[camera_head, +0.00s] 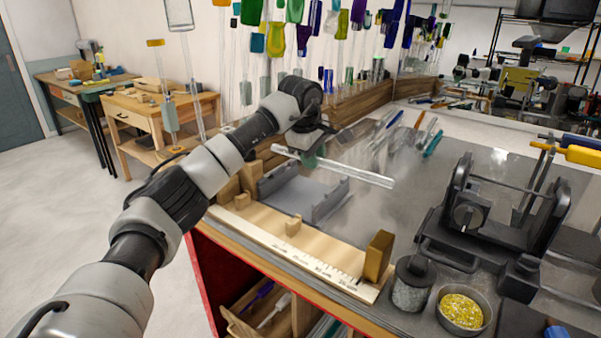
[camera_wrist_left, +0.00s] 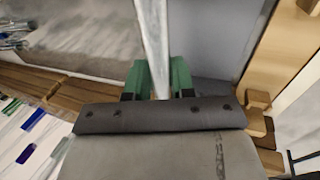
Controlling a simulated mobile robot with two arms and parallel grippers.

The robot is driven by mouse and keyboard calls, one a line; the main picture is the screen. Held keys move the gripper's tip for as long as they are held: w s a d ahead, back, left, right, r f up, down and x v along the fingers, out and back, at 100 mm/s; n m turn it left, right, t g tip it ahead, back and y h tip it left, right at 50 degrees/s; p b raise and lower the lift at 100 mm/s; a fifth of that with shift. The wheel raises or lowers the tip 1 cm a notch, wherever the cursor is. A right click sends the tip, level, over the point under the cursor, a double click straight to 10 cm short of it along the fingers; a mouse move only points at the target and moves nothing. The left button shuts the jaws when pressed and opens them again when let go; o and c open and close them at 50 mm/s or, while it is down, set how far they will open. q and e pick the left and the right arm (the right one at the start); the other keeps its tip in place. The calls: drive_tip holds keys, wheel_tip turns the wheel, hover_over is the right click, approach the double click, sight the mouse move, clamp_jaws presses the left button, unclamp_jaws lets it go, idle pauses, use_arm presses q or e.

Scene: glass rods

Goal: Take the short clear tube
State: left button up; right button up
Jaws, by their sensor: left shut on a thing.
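The short clear tube (camera_head: 350,172) is held in the air above the workbench, tilted slightly down to the right in the head view. My left gripper (camera_head: 313,158) is shut on it near its left end. In the left wrist view the tube (camera_wrist_left: 154,45) runs up between the green fingertips of the gripper (camera_wrist_left: 158,82). The right gripper is in neither view.
Below the tube is a grey cradle (camera_head: 285,193) beside a wooden ruler board (camera_head: 300,252) with wooden blocks. Several glass rods (camera_head: 372,130) lie at the back. A black stand (camera_head: 485,225), a jar (camera_head: 411,285) and a dish of yellow bits (camera_head: 462,308) stand at the right.

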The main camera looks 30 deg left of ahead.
use_arm(q)
drive_tip(key=w+d+r+p, duration=0.2)
drive_tip(key=w+r+p, duration=0.1)
drive_tip(key=w, duration=0.5)
drive_tip(key=shift+r, duration=0.75)
drive_tip(key=shift+d, duration=0.1)
drive_tip(key=shift+o, duration=1.3)
clamp_jaws()
